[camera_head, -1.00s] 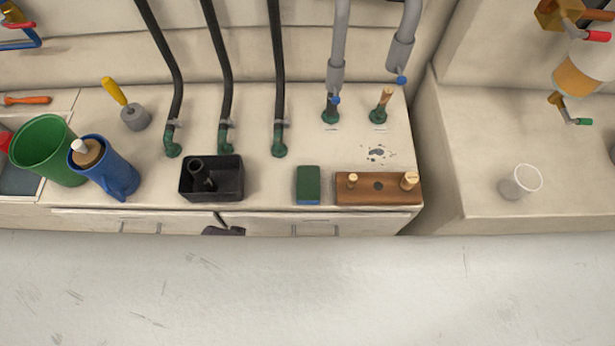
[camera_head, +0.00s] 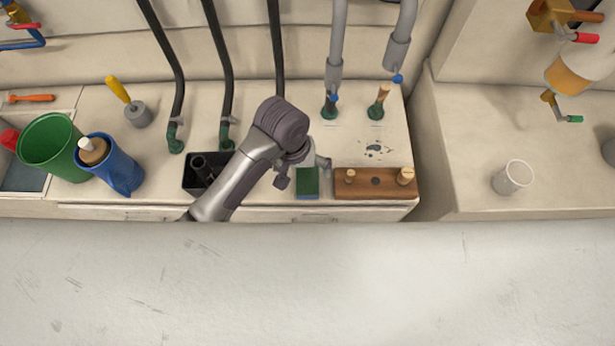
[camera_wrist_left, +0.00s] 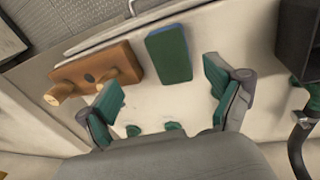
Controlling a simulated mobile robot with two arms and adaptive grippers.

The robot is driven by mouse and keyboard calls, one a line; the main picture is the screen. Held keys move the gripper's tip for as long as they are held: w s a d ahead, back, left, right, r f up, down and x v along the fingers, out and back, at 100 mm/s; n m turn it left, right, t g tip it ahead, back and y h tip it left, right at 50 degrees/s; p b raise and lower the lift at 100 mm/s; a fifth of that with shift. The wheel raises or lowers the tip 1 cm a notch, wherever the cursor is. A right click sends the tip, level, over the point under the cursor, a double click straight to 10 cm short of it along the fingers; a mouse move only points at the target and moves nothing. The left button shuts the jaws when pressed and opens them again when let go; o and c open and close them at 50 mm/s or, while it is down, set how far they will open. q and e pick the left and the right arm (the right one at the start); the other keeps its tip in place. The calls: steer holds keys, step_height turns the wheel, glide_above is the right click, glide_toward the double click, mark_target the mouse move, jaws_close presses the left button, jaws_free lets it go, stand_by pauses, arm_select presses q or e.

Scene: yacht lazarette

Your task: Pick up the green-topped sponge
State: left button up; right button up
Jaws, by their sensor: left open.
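The green-topped sponge (camera_head: 307,184), with a blue lower part, lies on the white counter near its front edge, just left of a wooden block. Its far end is partly hidden by my left gripper (camera_head: 304,170) in the head view. In the left wrist view the sponge (camera_wrist_left: 169,54) shows whole, ahead of the fingertips and clear of them. My left gripper (camera_wrist_left: 163,88) is open and empty, its green-padded fingers spread wide. My right gripper is in neither current view.
The wooden block with pegs (camera_head: 375,184) stands close to the sponge's right. A black open box (camera_head: 196,172) is to the left, partly behind my arm. Black hoses (camera_head: 220,75) and grey pipes (camera_head: 335,60) rise behind. A blue jug (camera_head: 118,172) and green bucket (camera_head: 50,145) stand far left.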

mark_target(308, 177)
arm_select(q)
step_height(308, 177, up, 4)
steer(key=w+d+f+y, duration=0.1)
steer(key=w+y, duration=0.1)
steer(key=w, duration=0.1)
steer(key=shift+n, duration=0.3)
step_height(308, 177, down, 8)
steer(key=shift+s+d+r+p, duration=0.1)
steer(key=shift+s+r+p, duration=0.05)
steer(key=shift+p, duration=0.2)
steer(key=shift+s+f, duration=0.1)
steer(key=shift+f, duration=0.25)
steer(key=f, duration=0.1)
steer(key=f+p, duration=0.1)
steer(key=f, duration=0.1)
steer(key=shift+s+a+f, duration=0.1)
steer(key=shift+a+f, duration=0.2)
steer(key=shift+a, duration=0.05)
steer(key=shift+f, duration=0.4)
arm_select(e)
steer(key=shift+s+d+r, duration=0.1)
steer(key=shift+d+r, duration=0.1)
steer(key=shift+r, duration=0.6)
arm_select(q)
steer(key=c, duration=0.8)
